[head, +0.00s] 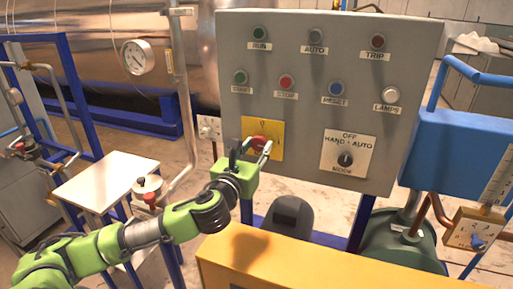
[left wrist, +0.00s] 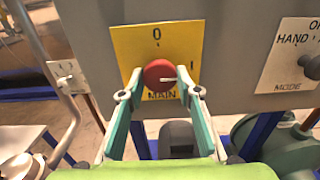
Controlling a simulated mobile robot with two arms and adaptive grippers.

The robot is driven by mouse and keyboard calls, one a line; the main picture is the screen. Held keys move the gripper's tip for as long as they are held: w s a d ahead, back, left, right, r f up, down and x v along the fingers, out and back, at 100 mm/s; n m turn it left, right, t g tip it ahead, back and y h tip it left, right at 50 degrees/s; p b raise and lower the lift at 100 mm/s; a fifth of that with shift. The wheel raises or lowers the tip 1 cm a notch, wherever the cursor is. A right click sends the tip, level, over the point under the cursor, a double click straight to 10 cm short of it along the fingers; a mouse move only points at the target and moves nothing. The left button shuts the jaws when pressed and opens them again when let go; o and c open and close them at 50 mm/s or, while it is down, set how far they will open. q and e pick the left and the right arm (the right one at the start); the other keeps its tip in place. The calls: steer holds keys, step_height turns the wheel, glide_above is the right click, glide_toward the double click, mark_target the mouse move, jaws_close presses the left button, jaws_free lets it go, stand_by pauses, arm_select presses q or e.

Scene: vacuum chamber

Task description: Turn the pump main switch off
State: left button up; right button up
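The pump main switch is a red round knob (left wrist: 160,73) on a yellow plate (left wrist: 128,45) marked 0 at the top, I at the right and MAIN below. A pale pointer line on the knob points right, towards the I. In the head view the knob (head: 259,142) is on the lower left of the grey control panel (head: 300,110). My left gripper (left wrist: 160,82) is open, with one finger on each side of the knob. Small gaps seem to show between fingertips and knob; contact cannot be told. My right gripper is not in view.
The mode selector (head: 345,159) is right of the main switch, with several buttons and lamps above. A white-topped table (head: 105,180) and a red-capped valve (head: 148,186) stand left. A yellow surface (head: 300,265) lies below, and a blue tank (head: 455,150) is right.

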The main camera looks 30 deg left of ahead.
arm_select(q)
steer(key=shift+n, duration=0.3)
steer(key=n, duration=0.3)
steer(key=shift+n, duration=0.4)
steer(key=n, duration=0.4)
steer(key=shift+d+r+n+p, duration=0.1)
steer(key=shift+n+p, duration=0.2)
steer(key=shift+p, duration=0.1)
steer(key=n, duration=0.4)
steer(key=n+p, duration=0.1)
steer(key=n, duration=0.3)
steer(key=shift+n, duration=0.6)
steer(key=o, duration=1.1)
steer(key=shift+s, duration=0.1)
